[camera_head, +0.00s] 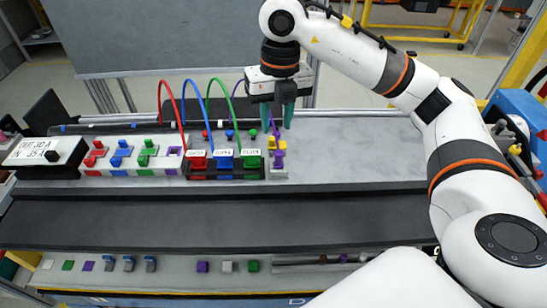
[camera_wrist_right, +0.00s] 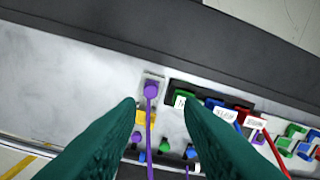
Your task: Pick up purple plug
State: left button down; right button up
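The purple plug (camera_wrist_right: 151,90) sits in a small light grey block in the wrist view, with a purple cable running from it down between my fingers. In the head view, the plug (camera_head: 279,160) shows just below my right gripper, near a yellow piece (camera_head: 277,143). My right gripper (camera_head: 278,115) is open, its two green fingers pointing down above the block. In the wrist view the open fingers (camera_wrist_right: 160,105) stand apart on either side of the cable, with nothing gripped. The plug looks clear of both fingertips. My left gripper is not in view.
Left of the plug are labelled red (camera_head: 197,161), blue (camera_head: 223,161) and green (camera_head: 249,160) connectors with arching cables. Further left are a switch panel (camera_head: 130,158) and a display box (camera_head: 45,152). The grey bench right of the plug (camera_head: 360,150) is clear.

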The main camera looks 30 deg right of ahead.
aim_at(279, 152)
jog(key=shift+s+d+f+h, duration=0.1)
jog(key=shift+d+f+h, duration=0.2)
jog(key=shift+d, duration=0.4)
notch_tip(279, 152, down, 6)
jog(key=shift+r+p, duration=0.25)
jog(key=shift+p, duration=0.45)
jog(key=f+p, duration=0.1)
jog(key=f, duration=0.2)
jog(key=f+p, duration=0.1)
jog(key=f, duration=0.1)
jog(key=shift+w+a+p, duration=0.15)
jog(key=shift+w+p, duration=0.1)
jog(key=shift+p, duration=0.05)
jog(key=shift+f, duration=0.2)
grip_shut()
